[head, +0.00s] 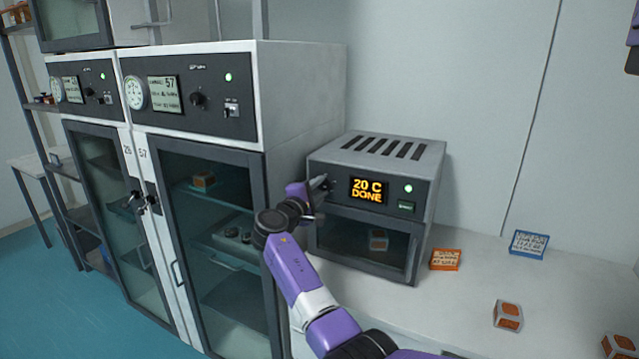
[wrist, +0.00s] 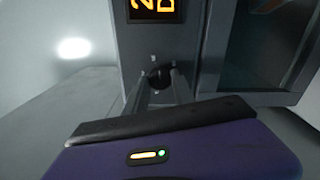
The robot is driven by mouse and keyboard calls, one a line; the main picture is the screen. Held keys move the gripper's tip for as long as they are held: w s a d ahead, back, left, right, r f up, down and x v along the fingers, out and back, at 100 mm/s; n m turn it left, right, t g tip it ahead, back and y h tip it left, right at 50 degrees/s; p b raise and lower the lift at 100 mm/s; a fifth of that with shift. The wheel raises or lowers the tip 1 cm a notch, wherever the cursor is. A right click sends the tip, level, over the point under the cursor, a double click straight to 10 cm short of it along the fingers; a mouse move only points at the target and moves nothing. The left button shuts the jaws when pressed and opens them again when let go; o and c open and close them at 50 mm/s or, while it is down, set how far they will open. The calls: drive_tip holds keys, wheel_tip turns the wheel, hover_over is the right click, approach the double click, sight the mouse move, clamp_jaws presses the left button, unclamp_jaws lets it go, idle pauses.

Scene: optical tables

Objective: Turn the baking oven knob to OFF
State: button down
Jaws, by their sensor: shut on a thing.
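The baking oven (head: 375,152) is a small grey box with top slots on the counter. Its display (head: 368,189) reads "20 C DONE", and a green light is lit at right. My gripper (head: 326,184) is at the left of the oven's front panel, beside the display, and hides most of the knob there. In the wrist view, the dark round knob (wrist: 159,77) sits between the two fingertips of my gripper (wrist: 159,86), which are shut on it. The knob's pointer direction is too small to tell.
Two tall cabinets with glass doors (head: 210,240) stand close at left of the oven. An orange card (head: 445,260), a blue card (head: 529,244) and orange-marked blocks (head: 508,315) lie on the counter (head: 470,285) at right. A wall is behind.

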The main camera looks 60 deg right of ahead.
drive_tip(key=n+p, duration=0.3)
drive_tip(key=n, duration=0.1)
drive_tip(key=shift+r+n, duration=0.15)
drive_tip(key=shift+n, duration=0.15)
drive_tip(key=n+p, duration=0.3)
drive_tip(key=n, duration=0.1)
drive_tip(key=shift+n, duration=0.3)
drive_tip(key=n, duration=0.4)
drive_tip(key=shift+f, duration=0.25)
drive_tip(key=shift+n, duration=2.1)
drive_tip(key=shift+f, duration=0.1)
drive_tip(key=c, duration=1.1)
unclamp_jaws()
drive_tip(key=shift+o, duration=0.2)
